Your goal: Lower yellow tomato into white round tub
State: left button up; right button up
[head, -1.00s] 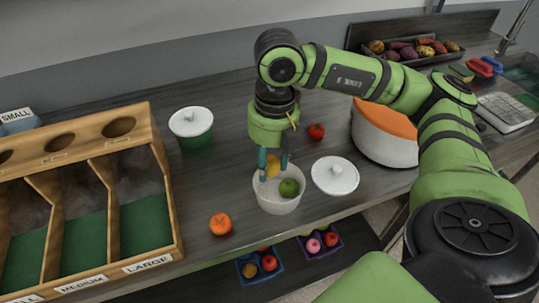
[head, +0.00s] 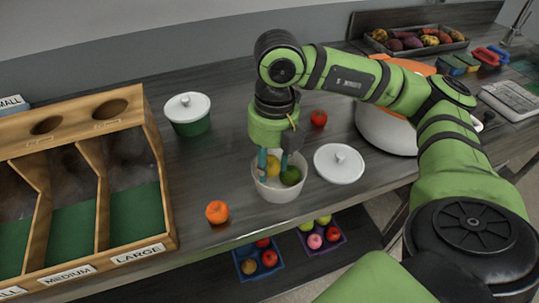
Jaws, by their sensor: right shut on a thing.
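The white round tub (head: 277,188) stands open on the grey table near its front edge. A green fruit (head: 291,175) lies inside it at the right. The yellow tomato (head: 272,166) is between the fingers of my right gripper (head: 272,168), which points down into the tub. The gripper is shut on the tomato, which is inside the tub's rim, left of and close to the green fruit. Whether it touches the tub floor is hidden. My left gripper does not show.
A white lid (head: 339,165) lies right of the tub. An orange tomato (head: 217,212) and a red one (head: 318,118) lie on the table. A lidded green tub (head: 188,114), a wooden sorting box (head: 150,225) and a large white pot (head: 385,130) stand around.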

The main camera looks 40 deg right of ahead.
aim_at(274, 160)
jog(key=shift+s+f, duration=0.15)
jog(key=shift+f, duration=0.05)
dwell(0.5)
jog(key=o, duration=1.1)
jog(key=shift+r, duration=0.35)
jog(key=r, duration=1.1)
jog(key=shift+s+d+r, duration=0.1)
jog(key=shift+d+r, duration=0.05)
jog(key=shift+d, duration=0.2)
